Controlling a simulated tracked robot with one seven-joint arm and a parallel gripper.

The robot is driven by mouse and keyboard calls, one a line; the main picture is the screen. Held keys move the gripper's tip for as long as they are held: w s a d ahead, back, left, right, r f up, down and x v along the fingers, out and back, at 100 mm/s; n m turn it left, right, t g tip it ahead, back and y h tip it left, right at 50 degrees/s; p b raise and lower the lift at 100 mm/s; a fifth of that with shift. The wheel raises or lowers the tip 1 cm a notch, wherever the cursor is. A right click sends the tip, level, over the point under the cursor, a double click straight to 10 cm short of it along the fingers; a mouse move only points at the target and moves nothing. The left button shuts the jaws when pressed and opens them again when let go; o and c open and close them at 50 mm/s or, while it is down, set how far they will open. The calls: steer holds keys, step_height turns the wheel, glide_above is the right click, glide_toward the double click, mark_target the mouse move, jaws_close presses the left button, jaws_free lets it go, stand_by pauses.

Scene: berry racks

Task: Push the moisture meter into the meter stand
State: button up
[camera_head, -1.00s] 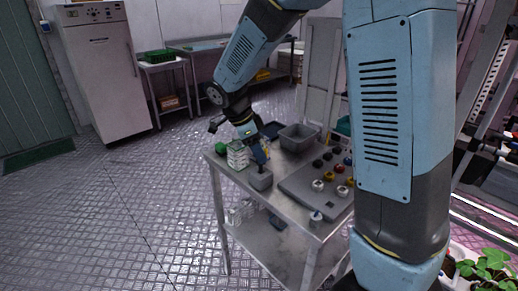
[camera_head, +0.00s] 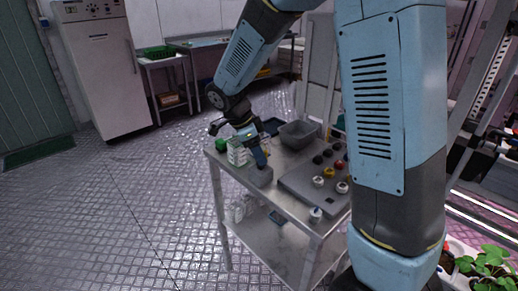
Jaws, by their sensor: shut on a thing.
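The meter stand (camera_head: 260,177) is a small grey block on the near left part of the metal table. My gripper (camera_head: 259,157) points down right above it, shut on the moisture meter (camera_head: 265,150), a small dark piece with a little yellow. The meter is mostly hidden by the fingers, and its lower end meets the top of the stand. I cannot tell how deep it sits in the stand.
White-and-green boxes (camera_head: 237,153) and a green item (camera_head: 221,145) stand close left of my gripper. A grey bin (camera_head: 298,134) is behind. A grey tray (camera_head: 296,183) with several coloured knobs lies right. The metal table (camera_head: 283,203) has a lower shelf.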

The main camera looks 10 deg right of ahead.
steer(key=shift+f, duration=0.75)
steer(key=o, duration=1.3)
steer(key=shift+o, duration=0.3)
steer(key=shift+o, duration=0.6)
steer(key=shift+r, duration=3)
steer(key=shift+s, duration=0.1)
